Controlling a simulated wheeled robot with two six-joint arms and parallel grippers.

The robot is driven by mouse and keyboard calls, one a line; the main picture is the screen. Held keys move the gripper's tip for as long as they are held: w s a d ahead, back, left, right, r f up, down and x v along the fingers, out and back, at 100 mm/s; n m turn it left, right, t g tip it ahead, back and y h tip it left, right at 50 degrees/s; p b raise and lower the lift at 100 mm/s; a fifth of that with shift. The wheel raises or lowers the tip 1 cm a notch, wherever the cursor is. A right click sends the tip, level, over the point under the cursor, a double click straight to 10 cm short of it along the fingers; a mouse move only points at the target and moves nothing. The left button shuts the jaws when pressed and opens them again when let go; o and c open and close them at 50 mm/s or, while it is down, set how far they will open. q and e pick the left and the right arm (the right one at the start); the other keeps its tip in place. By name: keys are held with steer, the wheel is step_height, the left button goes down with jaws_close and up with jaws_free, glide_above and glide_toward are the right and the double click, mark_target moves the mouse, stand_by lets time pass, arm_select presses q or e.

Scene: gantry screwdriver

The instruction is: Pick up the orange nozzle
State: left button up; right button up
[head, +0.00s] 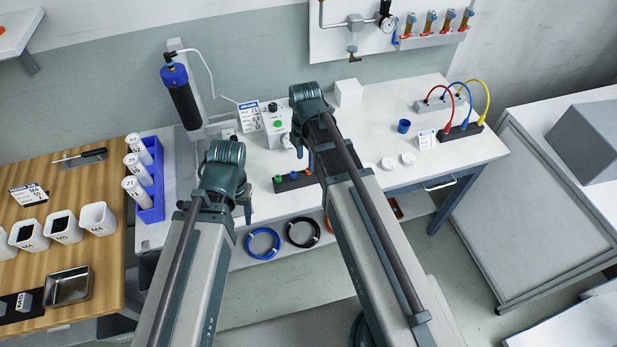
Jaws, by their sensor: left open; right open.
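A small orange piece, which looks like the orange nozzle (308,171), stands at the right end of a black holder block (298,184) on the white bench. A blue nozzle (293,175) and a green nozzle (277,178) stand beside it in the same block. My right arm passes just right of the block and hides what lies behind it. My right gripper (299,146) is open and empty, beyond the block near a grey box. My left gripper (245,203) is open and empty, left of the block and mostly hidden by its wrist.
The grey box (278,137) with a green button and a white label card (249,116) stand behind the block. A blue rack (152,190) of white bottles is at the left. White discs and a blue cup (403,126) sit to the right.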

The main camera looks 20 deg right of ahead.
mark_target(308, 175)
steer(key=f+b, duration=0.3)
steer(key=d+f+b, duration=0.1)
steer(key=shift+w+f, duration=0.2)
steer(key=shift+w, duration=0.1)
steer(key=shift+f+b, duration=0.5)
steer(key=shift+b, duration=0.1)
steer(key=shift+r, duration=0.1)
jaws_close()
